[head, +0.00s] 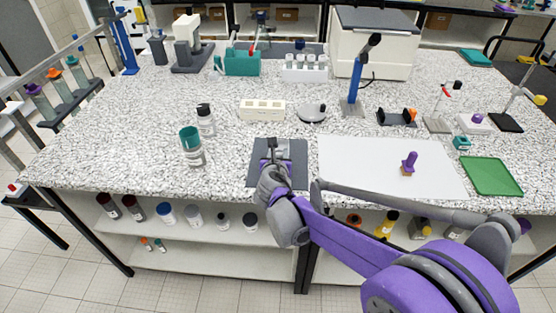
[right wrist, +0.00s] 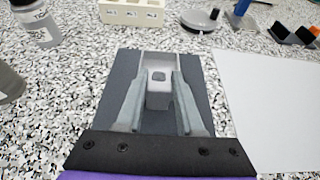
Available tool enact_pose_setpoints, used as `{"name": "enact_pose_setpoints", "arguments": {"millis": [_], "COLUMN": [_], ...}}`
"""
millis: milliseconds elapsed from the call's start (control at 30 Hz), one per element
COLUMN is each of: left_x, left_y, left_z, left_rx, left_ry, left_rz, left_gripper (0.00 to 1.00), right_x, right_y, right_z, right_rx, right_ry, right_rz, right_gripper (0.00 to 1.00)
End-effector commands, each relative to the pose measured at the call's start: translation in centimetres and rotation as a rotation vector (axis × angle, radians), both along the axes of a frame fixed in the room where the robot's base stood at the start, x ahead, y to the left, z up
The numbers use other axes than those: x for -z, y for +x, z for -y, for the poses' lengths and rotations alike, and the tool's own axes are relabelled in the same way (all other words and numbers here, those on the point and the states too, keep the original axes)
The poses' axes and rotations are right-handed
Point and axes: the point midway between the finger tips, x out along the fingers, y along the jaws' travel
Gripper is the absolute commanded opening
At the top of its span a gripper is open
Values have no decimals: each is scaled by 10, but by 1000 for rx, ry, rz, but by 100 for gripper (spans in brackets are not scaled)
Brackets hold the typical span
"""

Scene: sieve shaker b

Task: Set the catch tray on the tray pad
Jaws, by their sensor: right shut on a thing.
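My right gripper (head: 273,157) is over a dark grey pad (head: 297,150), near the middle of the table's front edge. In the right wrist view its two fingers (right wrist: 158,92) are closed on a light grey piece (right wrist: 158,101) with a small dark square on top. This looks like part of the catch tray; most of it is hidden by the fingers. The dark pad, probably the tray pad, shows around it in the right wrist view (right wrist: 118,80). I cannot tell whether the held piece touches the pad. My left gripper is not in view.
A large white sheet (head: 345,175) lies right of the pad, with a purple-handled object (head: 409,162) on it. A green mat (head: 490,176) lies further right. A teal-topped bottle (head: 191,147) stands left. A cream block (head: 262,110) and a grey round device (head: 312,113) stand behind.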

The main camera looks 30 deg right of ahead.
Motion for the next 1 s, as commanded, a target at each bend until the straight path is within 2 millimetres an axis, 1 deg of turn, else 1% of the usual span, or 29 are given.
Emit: {"name": "enact_pose_setpoints", "arguments": {"millis": [33, 100, 167, 433, 567, 600, 733, 767, 1000], "left_x": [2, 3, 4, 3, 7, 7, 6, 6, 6], "left_y": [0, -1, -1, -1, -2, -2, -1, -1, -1], "left_z": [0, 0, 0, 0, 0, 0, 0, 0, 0], "left_rx": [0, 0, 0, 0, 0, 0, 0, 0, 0], "left_ry": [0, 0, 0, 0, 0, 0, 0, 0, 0], "left_rz": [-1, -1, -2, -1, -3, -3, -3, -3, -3], "left_gripper": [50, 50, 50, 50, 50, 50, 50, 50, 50], "right_x": [10, 19, 24, 25, 29, 29, 28, 28, 28], "right_y": [0, 0, 0, 0, 0, 0, 0, 0, 0], "right_z": [0, 0, 0, 0, 0, 0, 0, 0, 0], "right_rx": [0, 0, 0, 0, 0, 0, 0, 0, 0], "right_ry": [0, 0, 0, 0, 1, 0, 0, 0, 0], "right_rz": [0, 0, 0, 0, -1, 0, 0, 0, 0], "right_gripper": [0, 0, 0, 0, 0, 40, 63, 66, 66]}}
